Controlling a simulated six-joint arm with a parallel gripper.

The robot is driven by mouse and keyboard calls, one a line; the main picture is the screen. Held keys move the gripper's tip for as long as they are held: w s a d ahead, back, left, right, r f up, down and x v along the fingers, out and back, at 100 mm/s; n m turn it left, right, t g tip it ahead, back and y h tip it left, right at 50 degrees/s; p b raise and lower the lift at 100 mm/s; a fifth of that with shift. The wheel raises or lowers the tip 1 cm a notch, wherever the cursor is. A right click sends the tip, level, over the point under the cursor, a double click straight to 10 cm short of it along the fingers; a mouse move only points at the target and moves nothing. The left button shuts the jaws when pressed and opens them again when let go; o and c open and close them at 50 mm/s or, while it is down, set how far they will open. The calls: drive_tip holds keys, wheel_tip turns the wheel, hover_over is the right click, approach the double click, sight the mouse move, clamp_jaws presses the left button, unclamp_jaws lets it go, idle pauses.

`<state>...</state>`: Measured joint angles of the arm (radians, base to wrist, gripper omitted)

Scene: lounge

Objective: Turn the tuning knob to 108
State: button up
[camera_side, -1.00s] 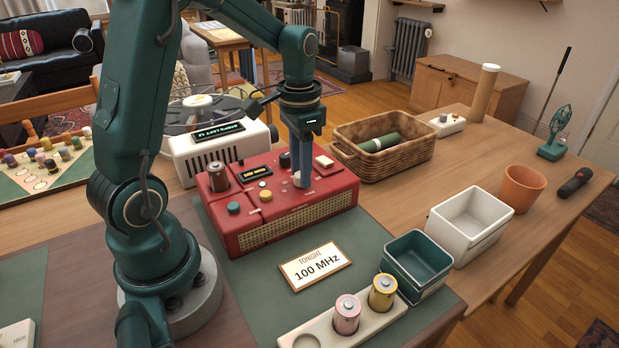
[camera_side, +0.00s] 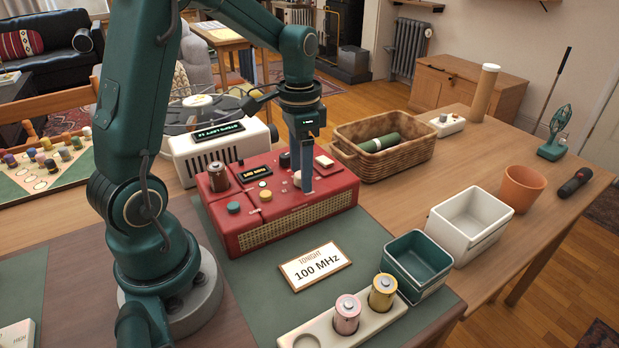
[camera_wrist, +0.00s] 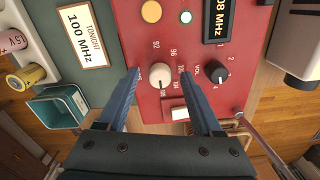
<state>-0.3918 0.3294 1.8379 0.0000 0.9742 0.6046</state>
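The tuning knob (camera_wrist: 161,80) is a pale round knob on the red radio (camera_wrist: 140,20), ringed by printed numbers. Its dark mark seems to point toward the 108 label. In the side view the knob (camera_side: 297,180) is partly hidden by my fingers. My gripper (camera_wrist: 159,74) is open, with one blue finger on each side of the knob and gaps visible between. It points down over the radio in the side view (camera_side: 302,188). The radio display (camera_wrist: 217,20) is cut off in the wrist view and reads "08 MHz" there.
A dark VOL knob (camera_wrist: 216,73) sits beside the tuning knob. A card (camera_side: 315,265) reading "TONIGHT 100 MHz" lies in front of the radio. A wicker basket (camera_side: 407,158), a green bin (camera_side: 405,285) and a battery holder (camera_side: 375,325) stand around it.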

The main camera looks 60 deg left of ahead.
drive_tip(key=shift+r, duration=0.1)
drive_tip(key=shift+r, duration=2.5)
drive_tip(key=shift+d+r, duration=0.15)
drive_tip(key=s+d+r+n+t, duration=0.2)
drive_tip(key=s+d+t, duration=0.3)
drive_tip(key=s+d, duration=0.5)
drive_tip(key=shift+s+d+t, duration=0.15)
drive_tip(key=shift+s+t, duration=0.15)
drive_tip(key=shift+s, duration=0.05)
